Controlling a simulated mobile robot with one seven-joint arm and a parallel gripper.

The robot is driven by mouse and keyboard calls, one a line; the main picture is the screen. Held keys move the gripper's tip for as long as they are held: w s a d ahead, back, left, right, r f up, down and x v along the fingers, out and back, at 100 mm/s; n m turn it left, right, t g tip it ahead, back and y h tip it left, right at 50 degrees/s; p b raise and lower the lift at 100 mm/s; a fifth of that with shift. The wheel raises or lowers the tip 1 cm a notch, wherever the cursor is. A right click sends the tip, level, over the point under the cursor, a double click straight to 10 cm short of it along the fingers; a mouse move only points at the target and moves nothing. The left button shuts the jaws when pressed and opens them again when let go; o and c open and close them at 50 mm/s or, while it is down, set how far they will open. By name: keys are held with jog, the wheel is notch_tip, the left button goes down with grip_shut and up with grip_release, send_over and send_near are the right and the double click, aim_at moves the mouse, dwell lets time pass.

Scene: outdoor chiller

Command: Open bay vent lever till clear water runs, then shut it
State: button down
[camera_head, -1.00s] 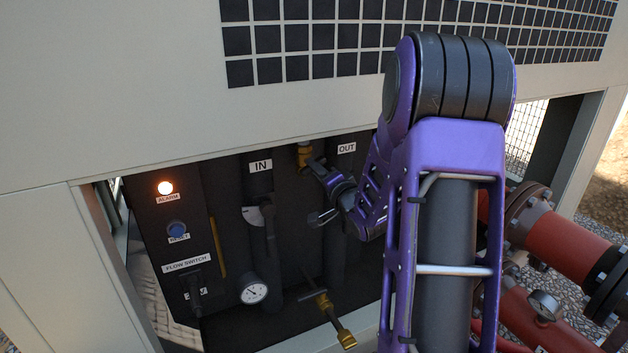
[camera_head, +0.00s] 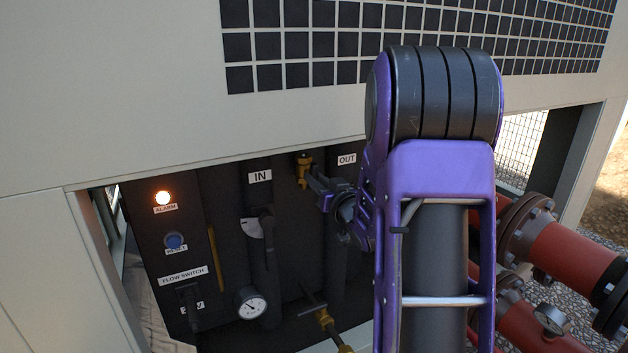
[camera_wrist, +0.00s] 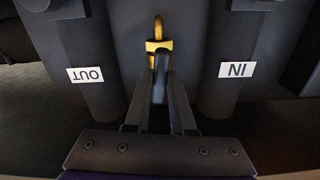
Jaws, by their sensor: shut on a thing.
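The brass bay vent (camera_head: 304,161) sits high on the dark panel between the IN and OUT pipes. In the wrist view, which is upside down, its brass body and hooked spout (camera_wrist: 158,44) show just beyond my fingertips. My gripper (camera_head: 314,181) reaches in from the right, and its fingers (camera_wrist: 160,74) are close together at the vent, shut on its lever. The lever is mostly hidden between the fingers, so its angle cannot be told. I see no water running from the spout.
The IN pipe label (camera_head: 260,177) and OUT pipe label (camera_head: 347,159) flank the vent. The alarm lamp (camera_head: 162,197) glows orange above the blue reset button (camera_head: 175,241). A gauge (camera_head: 251,304) and lower brass valve (camera_head: 324,318) sit below. Red pipes (camera_head: 563,252) stand at right.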

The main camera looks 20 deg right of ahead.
jog(key=shift+n, duration=0.7)
jog(key=m, duration=0.1)
jog(key=m+p, duration=0.1)
jog(key=m, duration=0.1)
jog(key=m+p, duration=0.1)
jog(key=m, duration=0.1)
jog(key=shift+d+r, duration=0.1)
jog(key=shift+r, duration=0.15)
jog(key=m+p, duration=0.3)
jog(key=m, duration=0.2)
jog(key=shift+r, duration=0.15)
jog(key=m+p, duration=0.4)
jog(key=m, duration=0.2)
jog(key=shift+f+m, duration=0.2)
jog(key=shift+m, duration=0.8)
jog(key=shift+f, duration=0.25)
jog(key=shift+c, duration=1)
grip_release()
